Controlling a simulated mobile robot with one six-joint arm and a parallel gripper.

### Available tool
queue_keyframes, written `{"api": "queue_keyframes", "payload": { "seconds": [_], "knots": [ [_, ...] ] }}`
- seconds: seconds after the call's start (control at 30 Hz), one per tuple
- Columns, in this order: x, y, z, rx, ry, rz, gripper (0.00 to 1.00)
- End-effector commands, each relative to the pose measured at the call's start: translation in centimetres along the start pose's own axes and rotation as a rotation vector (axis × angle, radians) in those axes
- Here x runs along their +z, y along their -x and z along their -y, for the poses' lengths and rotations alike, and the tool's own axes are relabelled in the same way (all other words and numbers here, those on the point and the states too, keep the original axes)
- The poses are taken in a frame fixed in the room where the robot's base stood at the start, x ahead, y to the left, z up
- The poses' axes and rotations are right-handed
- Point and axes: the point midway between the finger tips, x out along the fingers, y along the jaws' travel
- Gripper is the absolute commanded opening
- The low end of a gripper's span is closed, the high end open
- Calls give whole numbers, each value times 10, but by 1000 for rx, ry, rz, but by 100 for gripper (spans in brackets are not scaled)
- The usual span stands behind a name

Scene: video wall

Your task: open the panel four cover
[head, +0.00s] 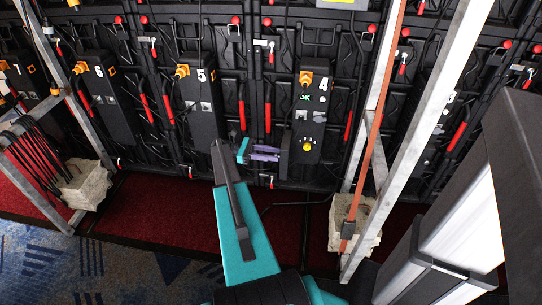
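Panel four's black box (311,112) stands upright on the video wall, right of centre, with a white "4" near its top. On it are an orange plug, a green mark, small white connectors and a yellow knob. Its front looks closed; I cannot make out a separate cover edge. My gripper (280,153), with purple parts at the end of my teal arm, is at the box's lower left. From this view I cannot tell whether it touches the box or whether its fingers are open or shut. I see nothing held in it.
Black boxes marked 5 (201,98) and 6 (108,98) stand to the left. A slanted metal strut (419,130) with an orange strap (378,120) stands right of panel four. Pale weights (354,222) sit at its foot. A black cable crosses the red floor.

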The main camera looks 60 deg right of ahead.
Motion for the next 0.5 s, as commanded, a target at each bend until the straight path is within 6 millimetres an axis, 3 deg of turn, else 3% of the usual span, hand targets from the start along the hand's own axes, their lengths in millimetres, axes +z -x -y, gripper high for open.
{"api": "queue_keyframes", "payload": {
  "seconds": [0.5],
  "knots": [
    [4, 5, 4, 1, 4, -1, 37]
  ]
}}
